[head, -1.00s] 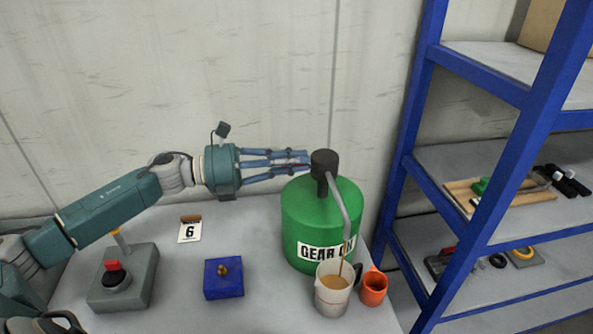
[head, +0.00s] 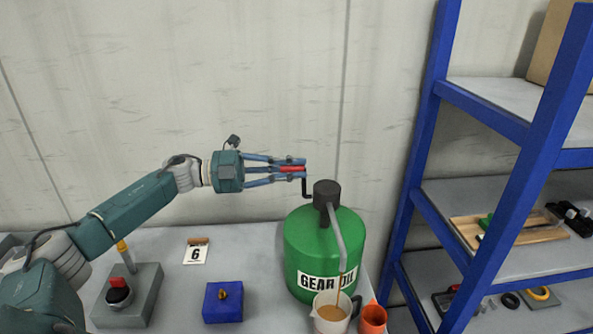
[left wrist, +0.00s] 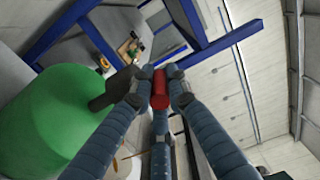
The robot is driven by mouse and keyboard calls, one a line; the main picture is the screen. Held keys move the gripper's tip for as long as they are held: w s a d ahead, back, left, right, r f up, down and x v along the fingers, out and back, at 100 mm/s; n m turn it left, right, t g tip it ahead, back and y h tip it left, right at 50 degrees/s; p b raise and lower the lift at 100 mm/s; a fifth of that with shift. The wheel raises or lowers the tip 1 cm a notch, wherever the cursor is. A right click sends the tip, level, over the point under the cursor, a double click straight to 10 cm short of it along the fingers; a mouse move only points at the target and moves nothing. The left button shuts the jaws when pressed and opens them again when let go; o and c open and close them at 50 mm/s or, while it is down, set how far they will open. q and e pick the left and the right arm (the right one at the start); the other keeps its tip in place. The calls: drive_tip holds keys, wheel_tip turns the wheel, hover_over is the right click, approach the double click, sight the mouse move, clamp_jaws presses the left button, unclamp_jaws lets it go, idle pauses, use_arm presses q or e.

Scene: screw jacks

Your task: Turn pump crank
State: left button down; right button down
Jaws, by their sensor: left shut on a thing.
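The green gear oil drum (head: 325,245) stands on the table with a dark pump head (head: 327,191) on top. A grey spout (head: 340,240) bends down from the pump, and a thin brown stream runs from it into the measuring jug (head: 330,314). The black crank arm (head: 305,187) rises to a red handle (head: 291,169). My left gripper (head: 290,169) is shut on the red handle, above and left of the pump head. The left wrist view shows the red handle (left wrist: 159,90) between the fingers, with the green drum (left wrist: 55,115) at the left. My right gripper is not in view.
An orange cup (head: 373,318) stands right of the jug. A blue box (head: 223,302), a number 6 card (head: 195,253) and a grey box with a red knob (head: 127,297) sit on the left. A blue shelf rack (head: 425,160) stands at the right.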

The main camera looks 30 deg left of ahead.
use_arm(q)
drive_tip(key=shift+w+a+f+n, duration=0.15)
drive_tip(key=shift+w+a+n, duration=0.4)
drive_tip(key=shift+n, duration=0.55)
drive_tip(key=c, duration=1.7)
unclamp_jaws()
drive_tip(key=shift+f, duration=0.1)
drive_tip(key=v, duration=1.2)
